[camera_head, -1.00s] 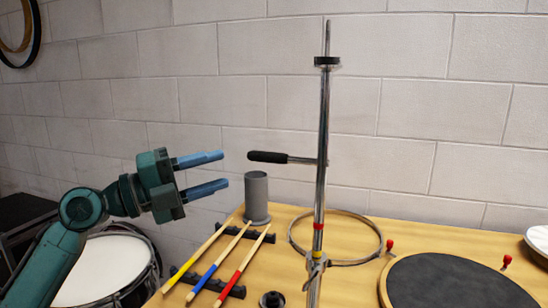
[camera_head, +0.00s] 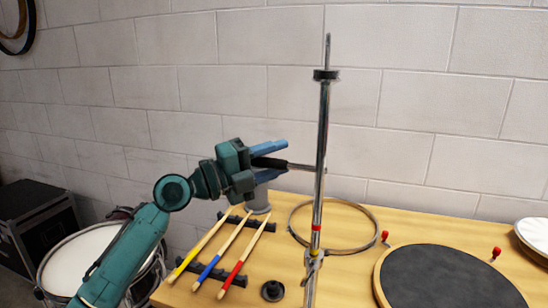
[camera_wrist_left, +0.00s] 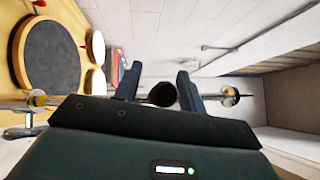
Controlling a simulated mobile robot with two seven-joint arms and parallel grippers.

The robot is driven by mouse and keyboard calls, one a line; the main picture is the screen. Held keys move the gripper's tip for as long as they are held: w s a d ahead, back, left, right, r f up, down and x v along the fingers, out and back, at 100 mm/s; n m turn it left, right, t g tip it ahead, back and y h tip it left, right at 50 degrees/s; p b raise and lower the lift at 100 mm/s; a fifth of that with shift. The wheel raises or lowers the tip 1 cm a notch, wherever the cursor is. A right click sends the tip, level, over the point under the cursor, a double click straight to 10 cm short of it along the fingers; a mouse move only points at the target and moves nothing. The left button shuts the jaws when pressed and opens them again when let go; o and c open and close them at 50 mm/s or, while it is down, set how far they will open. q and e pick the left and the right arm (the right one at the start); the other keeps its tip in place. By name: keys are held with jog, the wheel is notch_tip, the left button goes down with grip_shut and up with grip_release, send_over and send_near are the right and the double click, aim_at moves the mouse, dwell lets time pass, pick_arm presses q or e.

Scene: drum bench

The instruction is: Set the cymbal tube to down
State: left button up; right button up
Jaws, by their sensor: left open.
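The cymbal tube (camera_head: 321,140) is an upright chrome tube with a black collar (camera_head: 326,75) near its top and red and yellow bands (camera_head: 316,228) low down, above a clamp (camera_head: 314,258). A black-gripped handle (camera_head: 268,162) sticks out from it to the left. My left gripper (camera_head: 277,160) is open, its blue fingers above and below the handle grip. Part of the grip is hidden by the upper finger in the head view. My right gripper is out of view.
A grey cylinder (camera_head: 258,199) stands behind drumsticks (camera_head: 215,262) on a black rack. A metal hoop (camera_head: 355,248), a dark practice pad (camera_head: 445,285) and red-topped pegs (camera_head: 385,236) are to the right. A drum (camera_head: 75,255) stands off the table at left. The wall is behind.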

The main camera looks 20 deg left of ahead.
pick_arm(q)
jog(key=shift+c, duration=0.5)
grip_shut()
